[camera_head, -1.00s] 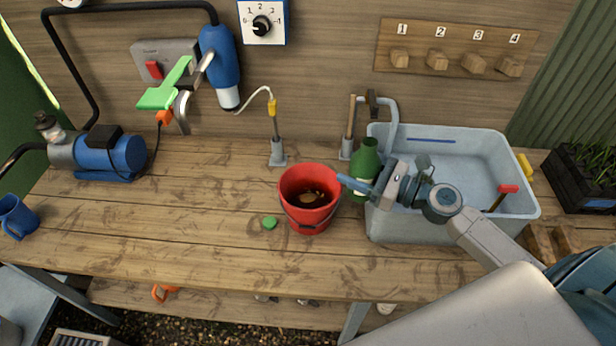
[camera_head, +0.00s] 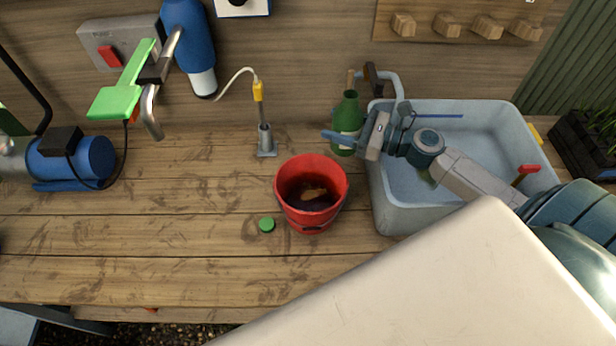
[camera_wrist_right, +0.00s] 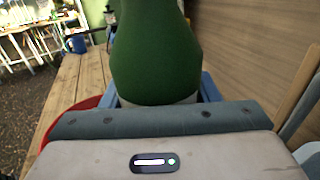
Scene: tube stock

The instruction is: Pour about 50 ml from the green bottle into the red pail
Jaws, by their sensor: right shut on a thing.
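The green bottle (camera_head: 347,108) is upright beside the back left corner of the sink, behind and right of the pail. My right gripper (camera_head: 345,137) is shut on its lower body. The wrist view shows the bottle's green body (camera_wrist_right: 155,55) filling the grip, with a pale label edge low down. I cannot tell whether its base touches the table. The red pail (camera_head: 310,219) stands upright on the table, with dark contents and a brownish patch inside. Part of it shows at the left in the wrist view (camera_wrist_right: 75,112). My left gripper is not in view.
A green cap (camera_head: 267,225) lies left of the pail. A grey sink basin (camera_head: 405,217) stands to the right. A metal stand with a yellow-tipped probe (camera_head: 265,140) is behind the pail. A blue pump (camera_head: 70,158) sits far left. The table's left middle is clear.

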